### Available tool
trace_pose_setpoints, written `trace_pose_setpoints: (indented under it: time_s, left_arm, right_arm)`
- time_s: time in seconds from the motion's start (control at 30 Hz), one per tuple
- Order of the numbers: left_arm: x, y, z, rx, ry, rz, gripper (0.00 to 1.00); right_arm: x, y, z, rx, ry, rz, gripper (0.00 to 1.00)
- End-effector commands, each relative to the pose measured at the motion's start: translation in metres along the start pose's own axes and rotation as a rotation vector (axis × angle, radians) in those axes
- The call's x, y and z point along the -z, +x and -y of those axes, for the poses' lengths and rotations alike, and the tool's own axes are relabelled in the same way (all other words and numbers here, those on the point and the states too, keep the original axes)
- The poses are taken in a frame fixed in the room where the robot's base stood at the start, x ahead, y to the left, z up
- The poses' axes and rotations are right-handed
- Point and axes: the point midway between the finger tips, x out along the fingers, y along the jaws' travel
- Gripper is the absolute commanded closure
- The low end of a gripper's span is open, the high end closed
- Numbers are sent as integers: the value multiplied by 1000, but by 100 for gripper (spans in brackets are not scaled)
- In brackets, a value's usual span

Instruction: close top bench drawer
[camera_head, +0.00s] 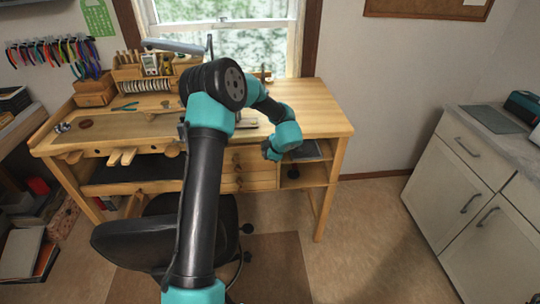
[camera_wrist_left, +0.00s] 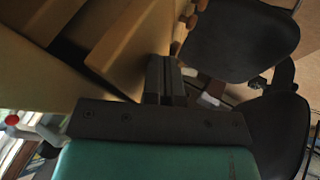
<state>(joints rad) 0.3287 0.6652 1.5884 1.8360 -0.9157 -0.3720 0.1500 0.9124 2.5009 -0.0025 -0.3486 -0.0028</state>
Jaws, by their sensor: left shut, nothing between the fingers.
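The wooden workbench (camera_head: 300,105) stands under the window, with a stack of drawers (camera_head: 250,181) below its top, right of centre. My left arm reaches over it and hides part of the upper drawers. My left gripper (camera_head: 267,151) is small and dark at the drawers' right side. In the left wrist view my left gripper (camera_wrist_left: 166,80) is shut and empty, close beside a light wooden panel (camera_wrist_left: 130,45). A dark gap runs along that panel, which looks like a drawer standing out from the bench. I cannot tell whether the fingers touch it. My right gripper is not in view.
A black swivel chair (camera_head: 135,243) stands before the bench, left of the drawers; it also shows in the left wrist view (camera_wrist_left: 245,40). Open shelves (camera_head: 303,175) are right of the drawers. White cabinets (camera_head: 450,180) stand far right. The floor between is clear.

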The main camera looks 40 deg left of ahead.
Motion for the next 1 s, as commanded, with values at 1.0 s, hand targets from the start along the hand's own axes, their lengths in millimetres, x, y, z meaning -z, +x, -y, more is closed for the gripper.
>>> trace_pose_setpoints:
  time_s: [1.0]
  left_arm:
    - [-4, -104, 35, -5, 4, 3, 100]
  right_arm:
    - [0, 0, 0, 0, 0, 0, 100]
